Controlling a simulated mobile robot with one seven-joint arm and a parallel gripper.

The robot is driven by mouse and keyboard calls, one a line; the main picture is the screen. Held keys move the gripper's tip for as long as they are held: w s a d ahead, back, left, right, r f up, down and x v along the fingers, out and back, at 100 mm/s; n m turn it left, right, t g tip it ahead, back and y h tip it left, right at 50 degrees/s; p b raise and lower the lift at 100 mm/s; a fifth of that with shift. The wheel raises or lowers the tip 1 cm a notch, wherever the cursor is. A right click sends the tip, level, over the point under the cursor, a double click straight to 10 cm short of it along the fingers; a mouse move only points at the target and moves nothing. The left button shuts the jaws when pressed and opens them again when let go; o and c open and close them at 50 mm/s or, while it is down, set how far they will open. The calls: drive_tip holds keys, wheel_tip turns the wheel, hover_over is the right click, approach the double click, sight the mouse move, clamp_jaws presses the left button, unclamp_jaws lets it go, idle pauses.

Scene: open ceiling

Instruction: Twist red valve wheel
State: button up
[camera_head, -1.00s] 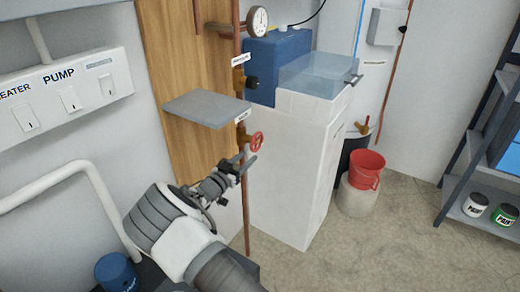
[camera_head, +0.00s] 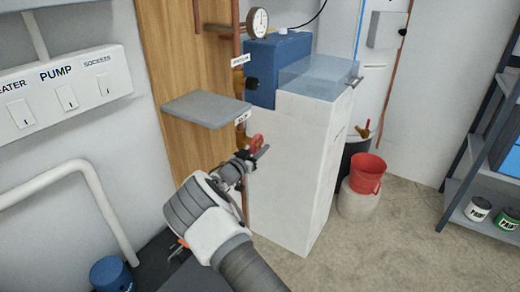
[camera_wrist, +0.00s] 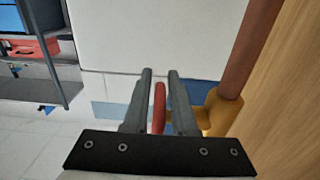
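The red valve wheel (camera_head: 257,141) sits on a copper pipe below the small grey shelf, partly hidden by my gripper in the head view. My gripper (camera_head: 259,153) is right at the wheel. In the wrist view, the wheel (camera_wrist: 159,108) shows edge-on as a thin red strip between the two grey fingers of my gripper (camera_wrist: 160,76). The fingers stand apart, one on each side of the wheel, with narrow gaps visible. The brass valve body (camera_wrist: 216,113) is just right of the right finger.
The grey shelf (camera_head: 205,107) juts out above my gripper. A white cabinet (camera_head: 290,180) stands close on the right. A red bucket (camera_head: 366,173) and a rack with paint cans (camera_head: 478,208) are farther right, beyond open floor.

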clamp_jaws()
drive_tip(key=shift+r, duration=0.1)
drive_tip(key=shift+s+g, duration=0.1)
drive_tip(key=shift+g, duration=0.4)
drive_tip(key=shift+s+a+f+g+y, duration=0.15)
drive_tip(key=shift+s+f+g+y, duration=0.1)
drive_tip(key=shift+g+y, duration=0.45)
drive_tip(key=shift+s+a+f+g+y, duration=0.2)
drive_tip(key=shift+g+y, duration=0.3)
drive_tip(key=shift+g, duration=0.3)
drive_tip(key=shift+o, duration=2)
unclamp_jaws()
